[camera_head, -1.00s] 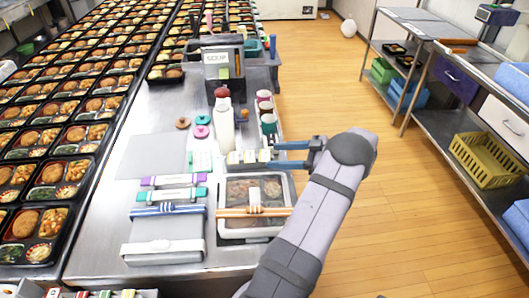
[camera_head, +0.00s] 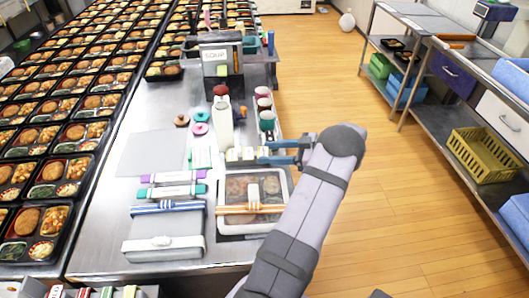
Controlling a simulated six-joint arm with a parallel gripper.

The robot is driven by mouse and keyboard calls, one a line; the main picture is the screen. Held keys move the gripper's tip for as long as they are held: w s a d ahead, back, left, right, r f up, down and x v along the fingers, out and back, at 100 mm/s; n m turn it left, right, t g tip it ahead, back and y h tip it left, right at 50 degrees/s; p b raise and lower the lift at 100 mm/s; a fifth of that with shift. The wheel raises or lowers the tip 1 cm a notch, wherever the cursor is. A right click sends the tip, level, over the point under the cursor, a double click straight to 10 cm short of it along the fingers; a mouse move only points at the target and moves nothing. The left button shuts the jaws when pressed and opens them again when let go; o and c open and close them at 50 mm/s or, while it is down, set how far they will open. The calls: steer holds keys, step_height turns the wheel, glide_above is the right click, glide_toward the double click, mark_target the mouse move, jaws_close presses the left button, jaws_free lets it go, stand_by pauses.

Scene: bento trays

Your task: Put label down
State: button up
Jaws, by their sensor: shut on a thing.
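My gripper (camera_head: 272,152), with blue fingers, is at the right side of the steel counter, reaching in from the right. It is shut on a small pale label at the right end of a short row of pale labels (camera_head: 240,154). The held label is mostly hidden by the fingers, and I cannot tell whether it touches the counter. The row lies just in front of a white bottle with a red cap (camera_head: 223,122) and behind a clear-lidded tray (camera_head: 279,187).
Rolls of tape (camera_head: 201,129) and stacked jars (camera_head: 265,105) stand behind. Banded bundles (camera_head: 172,191) and a grey box (camera_head: 163,243) lie at front left. Rows of bento trays (camera_head: 46,171) fill the left. A flat grey sheet (camera_head: 150,154) lies on the counter.

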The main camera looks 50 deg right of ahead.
steer(key=shift+r, duration=0.1)
step_height(320, 180, up, 10)
steer(key=b, duration=0.2)
steer(key=shift+b, duration=0.4)
step_height(320, 180, up, 6)
steer(key=p, duration=0.6)
steer(key=shift+r+p, duration=0.15)
steer(key=shift+p, duration=0.15)
